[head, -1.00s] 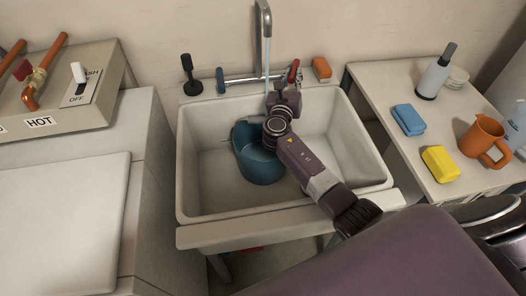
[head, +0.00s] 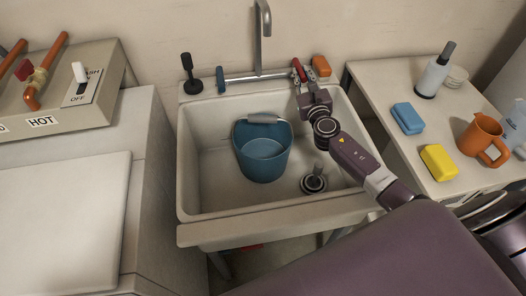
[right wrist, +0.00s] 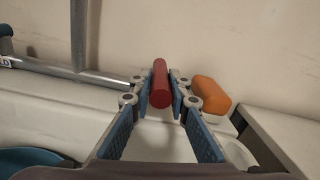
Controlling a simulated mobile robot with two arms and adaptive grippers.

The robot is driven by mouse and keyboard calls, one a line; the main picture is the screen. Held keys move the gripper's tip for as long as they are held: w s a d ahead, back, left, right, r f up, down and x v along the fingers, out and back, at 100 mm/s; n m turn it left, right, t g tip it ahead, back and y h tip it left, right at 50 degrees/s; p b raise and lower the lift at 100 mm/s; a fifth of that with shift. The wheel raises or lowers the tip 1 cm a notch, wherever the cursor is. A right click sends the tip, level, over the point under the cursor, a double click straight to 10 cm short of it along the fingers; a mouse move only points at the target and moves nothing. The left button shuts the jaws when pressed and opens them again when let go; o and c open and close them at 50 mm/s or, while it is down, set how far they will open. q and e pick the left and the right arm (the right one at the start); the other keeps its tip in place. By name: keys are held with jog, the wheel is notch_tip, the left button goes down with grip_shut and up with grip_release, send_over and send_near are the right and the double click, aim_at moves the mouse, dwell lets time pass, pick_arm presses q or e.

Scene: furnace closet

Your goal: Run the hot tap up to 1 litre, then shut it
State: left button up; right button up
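The red tap handle (head: 299,70) is at the right end of the chrome mixer bar, and a blue handle (head: 220,80) is at its left end. My right gripper (head: 312,98) is at the red handle. In the right wrist view, the fingers (right wrist: 160,88) are closed along both sides of the red handle (right wrist: 160,82). The spout (head: 262,30) shows no water stream. A blue bucket (head: 262,160) with a grey grip stands upright in the sink, below and in front of the spout. Its water level cannot be read. My left gripper is out of view.
The white sink (head: 210,205) holds a dark drain fitting (head: 314,182) right of the bucket. An orange block (head: 321,66) sits on the back ledge beside the red handle. A right-hand table (head: 385,85) carries sponges, a bottle and an orange mug (head: 480,138).

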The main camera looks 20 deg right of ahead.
jog(key=o, duration=0.4)
jog(key=shift+w, duration=0.1)
jog(key=shift+o, duration=0.2)
jog(key=shift+p+v, duration=0.6)
jog(key=shift+v, duration=0.8)
jog(key=shift+p+v, duration=0.55)
jog(key=shift+v, duration=2.05)
